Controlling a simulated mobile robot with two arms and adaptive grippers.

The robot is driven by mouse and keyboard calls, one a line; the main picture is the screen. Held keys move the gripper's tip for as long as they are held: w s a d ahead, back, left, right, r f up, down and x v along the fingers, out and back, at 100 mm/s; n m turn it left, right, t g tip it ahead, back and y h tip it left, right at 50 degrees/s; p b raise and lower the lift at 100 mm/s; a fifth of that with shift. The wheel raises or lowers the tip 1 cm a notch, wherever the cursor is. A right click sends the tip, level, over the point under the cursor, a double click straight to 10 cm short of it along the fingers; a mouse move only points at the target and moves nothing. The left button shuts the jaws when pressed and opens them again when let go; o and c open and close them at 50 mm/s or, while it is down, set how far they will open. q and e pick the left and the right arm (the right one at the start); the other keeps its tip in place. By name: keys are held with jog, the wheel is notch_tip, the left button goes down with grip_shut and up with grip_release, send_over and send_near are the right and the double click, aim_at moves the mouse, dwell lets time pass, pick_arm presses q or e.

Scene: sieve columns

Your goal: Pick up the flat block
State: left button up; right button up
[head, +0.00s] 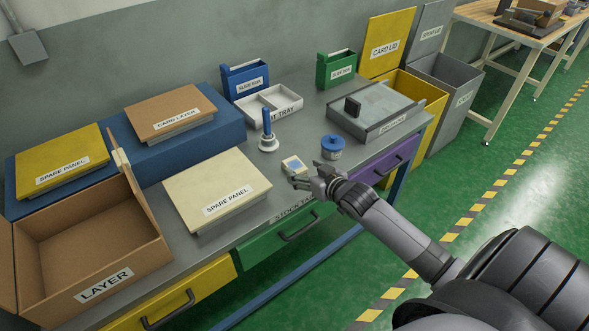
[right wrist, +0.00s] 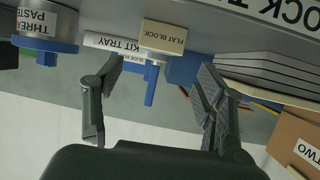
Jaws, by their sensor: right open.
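My right gripper (head: 310,179) is just in front of the block. Its two fingers (right wrist: 160,70) are apart, with the block beyond the tips and roughly between them; nothing is held. My left gripper is not in view.
A blue-handled tool (head: 268,138) stands behind left. A white kit tray (head: 270,106) lies farther back. A cream spare panel (head: 215,187) is to the left, and a grey lidded case (head: 375,110) behind right.

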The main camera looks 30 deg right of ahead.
aim_at(293, 163)
jog(key=shift+d+x, duration=0.2)
jog(key=shift+x, duration=3.3)
jog(key=shift+c, duration=0.5)
jog(key=c, duration=1.2)
